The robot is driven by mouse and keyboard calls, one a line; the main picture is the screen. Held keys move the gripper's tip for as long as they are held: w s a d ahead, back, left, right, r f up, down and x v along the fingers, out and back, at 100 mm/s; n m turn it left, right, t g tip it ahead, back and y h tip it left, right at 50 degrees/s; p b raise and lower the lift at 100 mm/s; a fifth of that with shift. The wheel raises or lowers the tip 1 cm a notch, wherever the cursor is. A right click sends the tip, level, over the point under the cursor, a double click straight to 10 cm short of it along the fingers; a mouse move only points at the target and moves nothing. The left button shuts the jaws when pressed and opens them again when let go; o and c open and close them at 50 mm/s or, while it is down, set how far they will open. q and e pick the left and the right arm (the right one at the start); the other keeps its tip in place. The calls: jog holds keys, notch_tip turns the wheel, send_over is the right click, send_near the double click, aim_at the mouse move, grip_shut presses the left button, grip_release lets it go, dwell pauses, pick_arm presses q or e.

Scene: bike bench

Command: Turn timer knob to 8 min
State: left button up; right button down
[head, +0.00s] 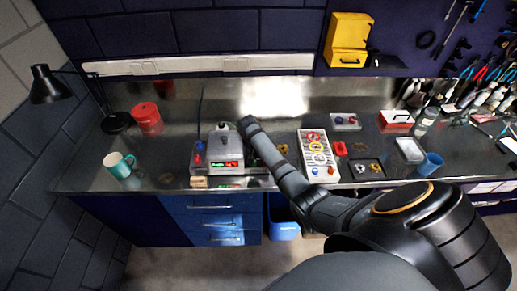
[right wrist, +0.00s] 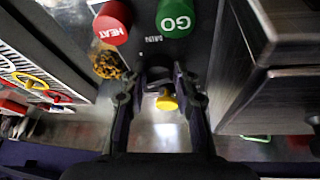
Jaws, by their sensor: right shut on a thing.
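A grey metal bench unit (head: 205,168) with small lit red and green displays on its front stands left of centre in the head view. My right arm reaches over the bench beside it; the fingertips are hidden there. In the right wrist view a red HEAT control (right wrist: 113,22) and a green GO control (right wrist: 176,16) show at the top. My right gripper (right wrist: 162,78) is shut on a dark knob-like part (right wrist: 158,74) below them, partly covered by the fingers. A yellow piece (right wrist: 167,101) shows between the fingers. The knob's setting is not readable. My left gripper is not in view.
A white panel with coloured rings (head: 316,150) stands right of my arm. A blue cup (head: 430,163) and small trays fill the right side.

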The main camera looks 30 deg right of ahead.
jog(key=m+g, duration=0.1)
jog(key=m, duration=0.1)
jog(key=shift+w+a+m+h+b, duration=0.1)
jog(key=shift+w+m+h+b, duration=0.05)
jog(key=shift+m+h+b, duration=0.2)
jog(key=m+g+b, duration=0.1)
jog(key=m, duration=0.2)
jog(key=shift+w+f+b, duration=0.1)
jog(key=shift+w+b, duration=0.05)
jog(key=shift+b, duration=0.15)
jog(key=m+b, duration=0.1)
jog(key=m, duration=0.1)
jog(key=m+g+b, duration=0.1)
jog(key=m+b, duration=0.1)
jog(key=shift+w+g+b, duration=0.15)
jog(key=shift+g+b, duration=0.15)
jog(key=shift+m+g+b, duration=0.5)
jog(key=shift+m+b, duration=0.65)
jog(key=shift+r, duration=0.2)
jog(key=shift+w, duration=0.1)
jog(key=c, duration=1)
grip_release()
jog(key=shift+c, duration=0.2)
